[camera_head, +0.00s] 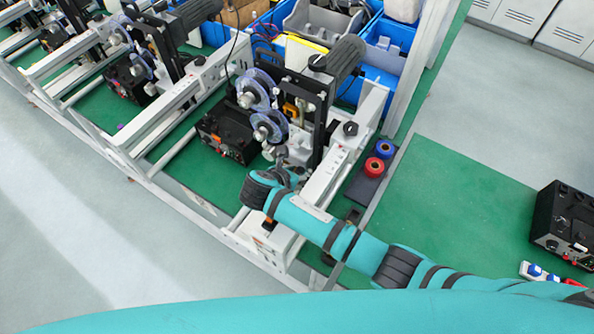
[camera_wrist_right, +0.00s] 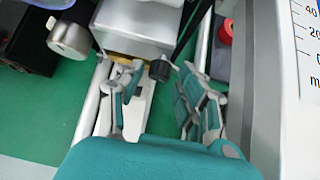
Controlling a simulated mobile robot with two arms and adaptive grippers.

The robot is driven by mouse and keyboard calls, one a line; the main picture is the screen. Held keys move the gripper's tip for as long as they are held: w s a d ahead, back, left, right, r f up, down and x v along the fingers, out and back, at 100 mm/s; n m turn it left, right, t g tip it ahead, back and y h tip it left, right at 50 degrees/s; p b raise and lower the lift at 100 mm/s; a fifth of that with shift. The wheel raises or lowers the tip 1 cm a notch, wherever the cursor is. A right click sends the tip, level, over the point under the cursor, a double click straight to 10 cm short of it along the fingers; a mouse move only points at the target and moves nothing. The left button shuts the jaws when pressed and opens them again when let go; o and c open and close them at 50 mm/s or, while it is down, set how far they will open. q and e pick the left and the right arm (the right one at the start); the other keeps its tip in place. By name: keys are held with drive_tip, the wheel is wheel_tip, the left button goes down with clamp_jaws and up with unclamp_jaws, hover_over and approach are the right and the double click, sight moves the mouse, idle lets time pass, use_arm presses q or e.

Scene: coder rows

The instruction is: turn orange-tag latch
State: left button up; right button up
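My right gripper (camera_head: 283,160) reaches in at the front of the middle coder machine (camera_head: 318,95), partly hidden by my wrist. In the right wrist view the gripper (camera_wrist_right: 155,76) has its two fingers spread apart with nothing gripped. A black knob (camera_wrist_right: 160,70) shows beyond and between the fingertips, by a grey metal block (camera_wrist_right: 138,22); I cannot tell whether they touch. A small orange piece (camera_head: 291,109) sits on the machine beside the clear reels. An orange patch (camera_head: 215,140) shows on the black box. I cannot tell which marks the latch. My left gripper is out of view.
Red and blue rolls (camera_head: 374,166) lie on a dark pad right of the machine. White rails (camera_head: 328,180) flank it. Blue bins (camera_head: 385,45) stand behind. Another black box (camera_head: 566,220) is at the far right. The green surface (camera_head: 450,190) between is clear.

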drive_tip(key=shift+w+d, duration=0.1)
drive_tip(key=shift+w, duration=0.05)
clamp_jaws()
drive_tip(key=shift+d+m+t+y, duration=0.1)
drive_tip(key=shift+m+t+y, duration=0.2)
drive_tip(key=shift+t+y, duration=0.1)
drive_tip(key=shift+o, duration=1.6)
unclamp_jaws()
wheel_tip(320, 180, up, 10)
